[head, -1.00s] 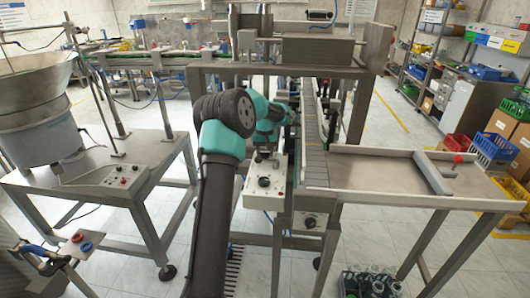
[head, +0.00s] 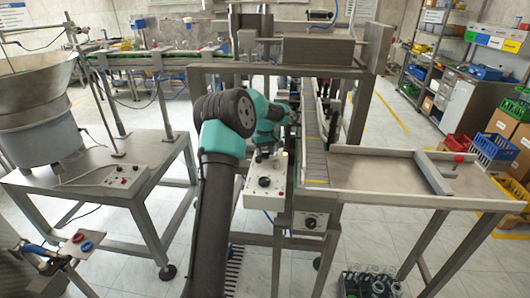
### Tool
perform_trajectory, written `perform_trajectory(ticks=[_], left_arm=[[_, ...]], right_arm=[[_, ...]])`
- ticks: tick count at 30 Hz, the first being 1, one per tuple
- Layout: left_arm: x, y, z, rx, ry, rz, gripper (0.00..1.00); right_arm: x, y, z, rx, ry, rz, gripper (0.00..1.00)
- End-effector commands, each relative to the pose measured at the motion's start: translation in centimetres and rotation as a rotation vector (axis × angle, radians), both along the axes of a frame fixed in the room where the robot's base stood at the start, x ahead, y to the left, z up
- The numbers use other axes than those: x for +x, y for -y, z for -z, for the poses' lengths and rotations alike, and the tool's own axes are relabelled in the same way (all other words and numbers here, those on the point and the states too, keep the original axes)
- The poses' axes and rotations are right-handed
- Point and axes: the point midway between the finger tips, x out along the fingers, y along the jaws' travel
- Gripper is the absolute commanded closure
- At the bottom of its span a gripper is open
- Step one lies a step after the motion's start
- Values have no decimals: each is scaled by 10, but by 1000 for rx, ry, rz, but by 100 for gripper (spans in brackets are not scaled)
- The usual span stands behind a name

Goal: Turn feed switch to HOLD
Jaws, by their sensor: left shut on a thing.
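A pale control box (head: 254,201) stands upright left of the belt's near end. A dark round knob (head: 264,182) shows on its face. My left arm reaches in from the bottom and bends over toward the top of this box. My left gripper (head: 265,155) is small and partly hidden by my own wrist. It is shut at the upper part of the box, on what appears to be the feed switch, which it covers. The switch's setting and labels cannot be read. My right gripper is not in view.
A second knob (head: 311,222) sits on a plate under the belt (head: 316,160). A steel side table (head: 375,171) is at the right. A bowl feeder (head: 35,110) and another control box (head: 122,179) stand at the left. A crate of bottles (head: 370,284) is on the floor.

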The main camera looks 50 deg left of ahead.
Motion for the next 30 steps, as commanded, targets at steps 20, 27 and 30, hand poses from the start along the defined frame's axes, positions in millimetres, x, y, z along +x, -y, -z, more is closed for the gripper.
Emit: perform_trajectory(ticks=[20, 27, 30], left_arm=[[0, 0, -1, 0, 1, 0, 30], [0, 0, -21, 1, 3, 0, 30], [1, 0, -37, 2, 4, 0, 30]], right_arm=[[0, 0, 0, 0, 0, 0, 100], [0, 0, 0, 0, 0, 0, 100], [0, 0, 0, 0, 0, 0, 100]])
